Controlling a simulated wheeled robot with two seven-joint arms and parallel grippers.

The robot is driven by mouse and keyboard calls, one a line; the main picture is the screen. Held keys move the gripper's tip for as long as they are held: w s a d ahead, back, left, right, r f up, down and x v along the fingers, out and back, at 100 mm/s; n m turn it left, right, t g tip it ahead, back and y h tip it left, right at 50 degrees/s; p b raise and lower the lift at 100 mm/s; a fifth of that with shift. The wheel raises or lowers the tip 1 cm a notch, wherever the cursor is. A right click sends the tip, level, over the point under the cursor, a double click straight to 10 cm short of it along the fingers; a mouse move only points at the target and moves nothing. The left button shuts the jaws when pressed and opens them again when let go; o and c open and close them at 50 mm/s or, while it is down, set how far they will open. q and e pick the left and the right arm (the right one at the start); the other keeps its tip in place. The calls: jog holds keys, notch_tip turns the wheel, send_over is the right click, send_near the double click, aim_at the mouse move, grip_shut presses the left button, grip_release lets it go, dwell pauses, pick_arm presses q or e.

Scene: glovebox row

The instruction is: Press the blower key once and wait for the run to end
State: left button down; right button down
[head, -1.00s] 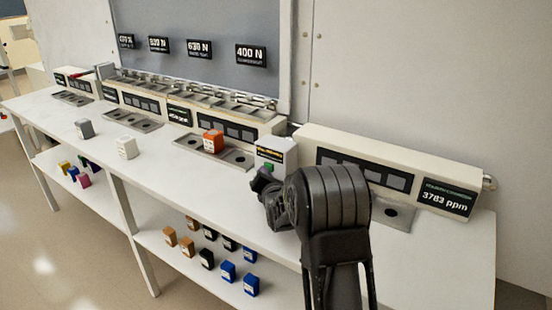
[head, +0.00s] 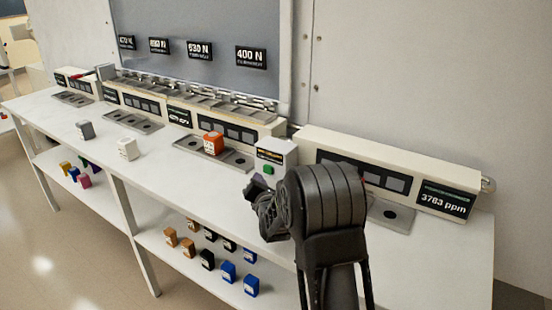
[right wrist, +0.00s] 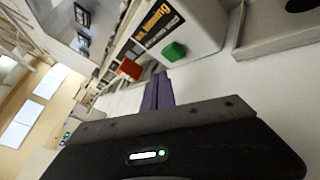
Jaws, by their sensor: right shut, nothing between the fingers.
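A small white box (head: 284,152) stands on the bench with a dark label strip that has yellow lettering. A green key (head: 268,170) sits on its front face; I take it as the blower key. In the right wrist view the green key (right wrist: 174,52) stands out from the white box (right wrist: 205,25), below the label. My right gripper (head: 257,184) is shut and empty, just in front of and below the key. Its purple fingers (right wrist: 157,90) point towards the key, with a small gap seeming to separate them. My left gripper is not in view.
A long cream unit (head: 390,165) to the right has a readout (head: 445,200) of 3783 ppm. An orange block (head: 213,143) stands on a grey tray to the left. White and grey blocks stand farther left. Several coloured blocks lie on the lower shelf. The bench front is clear.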

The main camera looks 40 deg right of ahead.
jog(key=a, duration=0.1)
jog(key=a+p, duration=0.1)
jog(key=a, duration=0.1)
jog(key=shift+s+r, duration=0.15)
jog(key=shift+s, duration=0.25)
jog(key=shift+s+a+p, duration=0.2)
jog(key=shift+a+p, duration=0.1)
jog(key=shift+a, duration=0.2)
